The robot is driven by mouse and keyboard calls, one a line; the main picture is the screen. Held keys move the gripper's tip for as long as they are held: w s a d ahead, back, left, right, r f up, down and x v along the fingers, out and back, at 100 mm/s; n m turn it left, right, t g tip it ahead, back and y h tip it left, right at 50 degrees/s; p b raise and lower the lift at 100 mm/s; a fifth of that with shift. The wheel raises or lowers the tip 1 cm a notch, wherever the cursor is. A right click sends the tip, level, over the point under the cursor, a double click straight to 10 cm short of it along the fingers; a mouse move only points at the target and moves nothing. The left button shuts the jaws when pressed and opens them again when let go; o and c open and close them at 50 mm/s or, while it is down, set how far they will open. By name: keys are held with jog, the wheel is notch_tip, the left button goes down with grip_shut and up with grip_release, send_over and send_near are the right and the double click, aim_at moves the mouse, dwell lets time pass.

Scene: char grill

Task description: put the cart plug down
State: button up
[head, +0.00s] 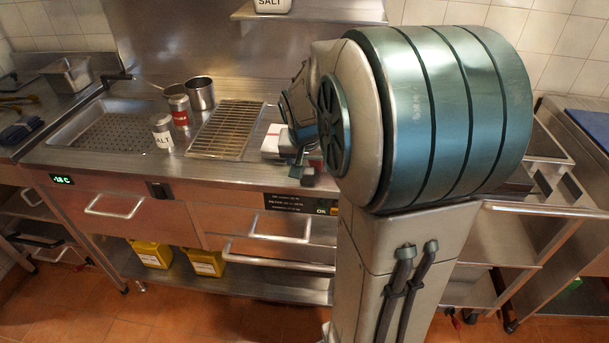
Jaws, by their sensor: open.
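My gripper (300,172) is at the front edge of the steel counter, right of the wire rack, mostly hidden behind my own arm. Its small dark fingertips show just above the front panel with the lit display, and it is open. I cannot make out a cart plug between or beside the fingers. A black socket-like fitting (159,190) is on the counter's front, well left of my gripper.
The steel counter (75,158) holds a perforated basin, a wire rack (228,130), a salt tin (162,134), a red-labelled tin (180,111), a pot (201,92) and a white-and-red box (271,141) close to my gripper. Drawer handles (114,207) stick out in front.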

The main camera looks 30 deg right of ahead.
aim_at(307, 169)
jog(key=x, duration=0.3)
jog(key=shift+w+a+f, duration=0.1)
jog(key=shift+f, duration=0.25)
jog(key=shift+w+d+f, duration=0.2)
jog(key=shift+w+f, duration=0.05)
jog(key=shift+f, duration=0.1)
jog(key=shift+s+a+r, duration=0.1)
jog(key=shift+a, duration=0.05)
jog(key=c, duration=1.2)
jog(key=shift+o, duration=0.2)
jog(key=shift+r, duration=0.1)
